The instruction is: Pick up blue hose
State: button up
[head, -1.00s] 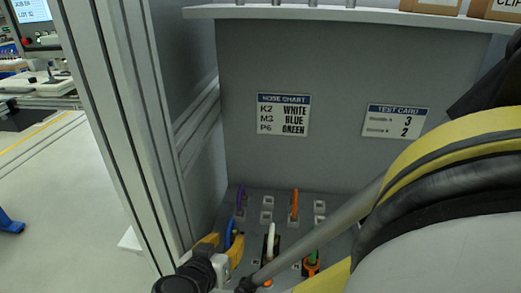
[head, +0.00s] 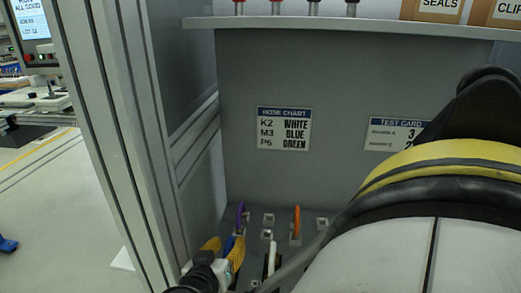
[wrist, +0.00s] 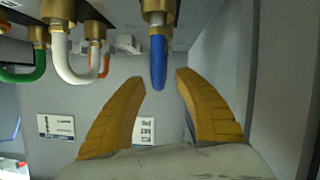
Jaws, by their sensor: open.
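The blue hose (wrist: 158,62) hangs from a brass fitting in the wrist view, near the middle. My gripper (wrist: 157,80) is open, with one yellow finger on each side of the hose's lower end. Gaps show between the hose and both fingertips, so it is not gripped. In the head view my gripper (head: 225,246) is low, near the left wall of the bay. A bit of the blue hose (head: 229,244) shows between its fingers; the rest is hidden.
A white hose (wrist: 75,65), a green hose (wrist: 25,72) and an orange hose (wrist: 104,62) are to the left in the wrist view. A purple hose (head: 240,216) stands behind my gripper. A hose chart (head: 284,128) is on the back panel. A metal post (head: 100,150) is at left.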

jog(key=shift+w, duration=0.3)
grip_shut()
jog(key=shift+d, duration=0.1)
